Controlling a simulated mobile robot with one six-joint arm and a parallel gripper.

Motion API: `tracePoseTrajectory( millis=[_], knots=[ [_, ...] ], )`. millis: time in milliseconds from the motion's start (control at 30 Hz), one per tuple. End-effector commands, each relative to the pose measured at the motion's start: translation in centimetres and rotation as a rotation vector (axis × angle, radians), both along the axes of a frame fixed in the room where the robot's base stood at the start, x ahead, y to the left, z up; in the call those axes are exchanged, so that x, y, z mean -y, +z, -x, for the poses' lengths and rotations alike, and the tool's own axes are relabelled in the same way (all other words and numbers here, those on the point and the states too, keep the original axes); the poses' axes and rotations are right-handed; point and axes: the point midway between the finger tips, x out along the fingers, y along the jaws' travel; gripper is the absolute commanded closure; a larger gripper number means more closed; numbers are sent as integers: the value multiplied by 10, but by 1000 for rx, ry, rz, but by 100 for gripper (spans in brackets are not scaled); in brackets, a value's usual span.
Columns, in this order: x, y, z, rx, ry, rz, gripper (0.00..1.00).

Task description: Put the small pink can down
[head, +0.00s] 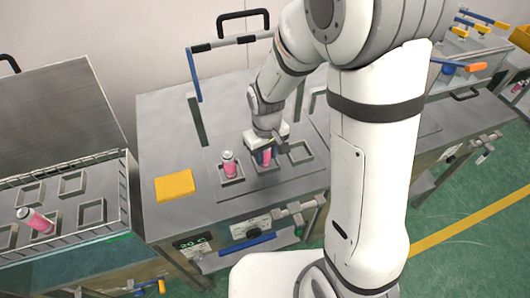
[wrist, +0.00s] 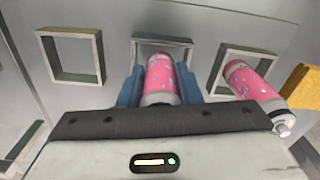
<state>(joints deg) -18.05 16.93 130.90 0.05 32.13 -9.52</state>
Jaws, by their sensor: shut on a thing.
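A small pink can (head: 265,156) is held in my gripper (head: 264,150) over the middle square holder (head: 267,166) on the steel bench. In the wrist view the same pink can (wrist: 160,76) is between the blue fingers of my gripper (wrist: 160,90), with the middle holder frame (wrist: 150,42) just beyond it. Its base is at or very near that holder; I cannot tell whether it touches. A second pink can (head: 229,164) stands in the left holder and also shows in the wrist view (wrist: 252,90).
An empty holder (head: 300,153) is to the right on the bench. A yellow block (head: 174,186) lies at the left. Another pink can (head: 35,220) leans in a holder in the railed basin (head: 108,235) at far left, beside empty holders.

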Motion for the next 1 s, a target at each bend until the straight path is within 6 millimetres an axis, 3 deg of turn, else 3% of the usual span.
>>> tracePoseTrajectory(
  millis=[67,100,333,733,1000],
  knots=[
    [0,-4,0,0,-1,0,93],
    [0,-3,0,0,-1,0,67],
    [0,-2,0,0,-1,0,49],
    [0,8,-1,2,-2,-1,47],
    [1,64,-1,7,-2,-2,47]
  ],
)
